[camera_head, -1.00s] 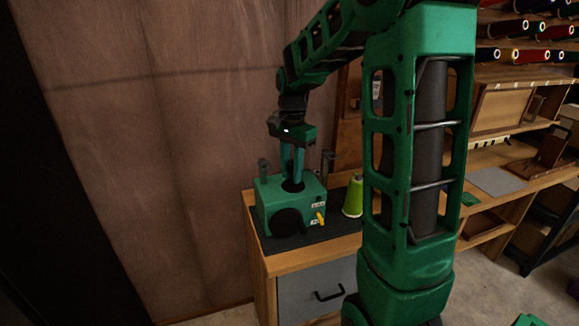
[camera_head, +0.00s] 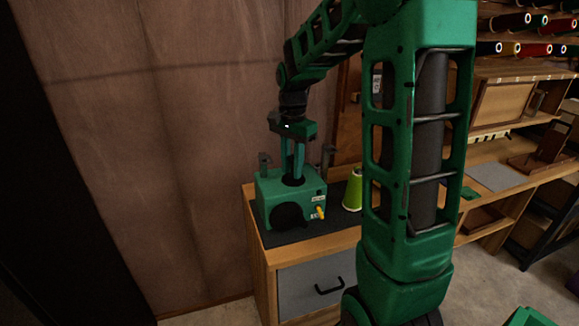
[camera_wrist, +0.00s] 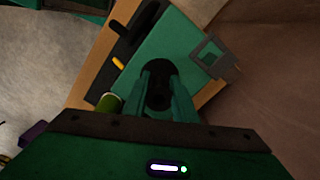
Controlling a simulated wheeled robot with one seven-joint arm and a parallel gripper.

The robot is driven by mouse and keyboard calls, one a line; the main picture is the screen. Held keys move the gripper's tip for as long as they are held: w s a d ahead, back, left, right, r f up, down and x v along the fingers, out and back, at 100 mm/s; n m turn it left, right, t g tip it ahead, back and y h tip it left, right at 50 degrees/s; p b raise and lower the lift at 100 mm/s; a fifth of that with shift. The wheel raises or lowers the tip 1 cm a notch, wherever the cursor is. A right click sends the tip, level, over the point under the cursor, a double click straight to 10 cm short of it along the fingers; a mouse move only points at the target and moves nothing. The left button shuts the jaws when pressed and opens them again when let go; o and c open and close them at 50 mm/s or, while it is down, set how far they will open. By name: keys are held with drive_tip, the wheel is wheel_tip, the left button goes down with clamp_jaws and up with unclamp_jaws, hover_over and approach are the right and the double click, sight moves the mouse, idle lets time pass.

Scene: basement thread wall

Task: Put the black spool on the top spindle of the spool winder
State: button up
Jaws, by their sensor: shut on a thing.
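The green spool winder (camera_head: 268,192) stands on a dark mat on the workbench, with a yellow handle (camera_head: 320,213) and a dark round part (camera_head: 287,216) on its front. My gripper (camera_head: 293,172) points down over the winder's top. Its fingers are shut on the black spool (camera_head: 292,181), which sits low, at or just above the top face. In the wrist view the black spool (camera_wrist: 157,84) lies between the fingertips of my gripper (camera_wrist: 163,92), over the middle of the winder (camera_wrist: 182,45). The top spindle is hidden, so I cannot tell whether the spool is around it.
A yellow-green thread cone (camera_head: 353,190) stands right of the winder. Short posts (camera_head: 327,160) rise by the winder's back corners. The wooden workbench (camera_head: 262,262) has a grey drawer (camera_head: 300,290). Thread racks (camera_head: 530,35) hang at upper right. A wall is close behind on the left.

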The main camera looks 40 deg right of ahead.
drive_tip(key=shift+f, duration=0.2)
drive_tip(key=o, duration=1.1)
wheel_tip(320, 180, up, 11)
drive_tip(key=s+f+n, duration=0.3)
drive_tip(key=s, duration=0.6)
drive_tip(key=s+a+f+n, duration=0.1)
drive_tip(key=s+f+n, duration=0.2)
drive_tip(key=s, duration=0.7)
drive_tip(key=s+a+f+n, duration=0.1)
drive_tip(key=s+f, duration=0.3)
drive_tip(key=s, duration=0.5)
drive_tip(key=shift+s+n, duration=0.15)
drive_tip(key=shift+n, duration=0.75)
